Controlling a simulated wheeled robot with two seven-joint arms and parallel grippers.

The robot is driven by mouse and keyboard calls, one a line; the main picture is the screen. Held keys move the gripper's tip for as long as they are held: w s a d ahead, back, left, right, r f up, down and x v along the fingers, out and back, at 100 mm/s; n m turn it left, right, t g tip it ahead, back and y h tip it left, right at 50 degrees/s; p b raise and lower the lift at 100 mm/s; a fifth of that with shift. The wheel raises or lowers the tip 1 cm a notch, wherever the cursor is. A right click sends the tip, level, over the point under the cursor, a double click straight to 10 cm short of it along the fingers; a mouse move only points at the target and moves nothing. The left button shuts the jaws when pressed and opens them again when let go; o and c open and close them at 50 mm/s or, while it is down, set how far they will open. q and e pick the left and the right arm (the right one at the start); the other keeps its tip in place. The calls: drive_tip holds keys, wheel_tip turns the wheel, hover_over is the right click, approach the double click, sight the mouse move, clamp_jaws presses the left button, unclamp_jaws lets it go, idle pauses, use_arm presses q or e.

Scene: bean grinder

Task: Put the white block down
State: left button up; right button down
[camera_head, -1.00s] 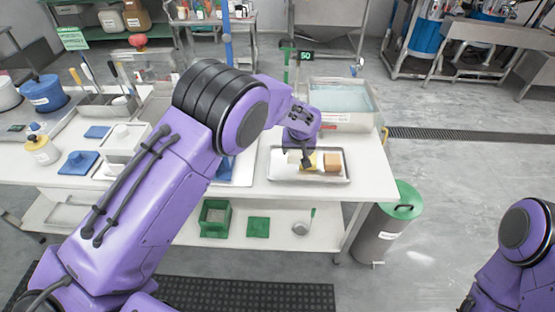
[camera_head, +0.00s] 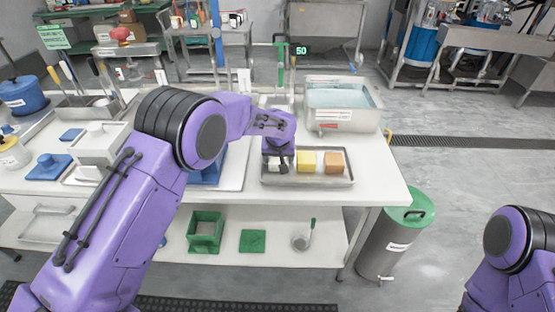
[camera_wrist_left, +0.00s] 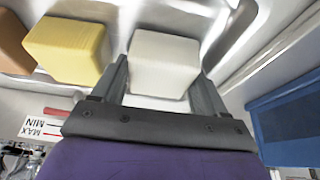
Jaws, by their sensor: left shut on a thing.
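My left gripper (camera_head: 279,170) is over the left end of a shallow metal tray (camera_head: 310,181) on the white table. It is shut on the white block (camera_wrist_left: 163,62), which shows between its two fingers in the left wrist view; in the head view the block is mostly hidden by the gripper. I cannot tell whether the block touches the tray floor. A yellow block (camera_head: 306,161) and an orange-brown block (camera_head: 334,161) sit in the tray to the right, apart from the white one. My right gripper is not in view.
A metal basin of liquid (camera_head: 341,119) stands behind the tray. A blue object (camera_head: 208,170) lies on a white board left of my gripper. A green-lidded bin (camera_head: 393,235) stands at the table's right end. The table right of the tray is clear.

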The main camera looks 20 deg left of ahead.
use_arm(q)
drive_tip(key=o, duration=1)
drive_tip(key=shift+f, duration=0.2)
drive_tip(key=shift+r, duration=0.1)
drive_tip(key=v, duration=1.2)
drive_tip(key=shift+r+b, duration=0.1)
drive_tip(key=shift+b, duration=0.3)
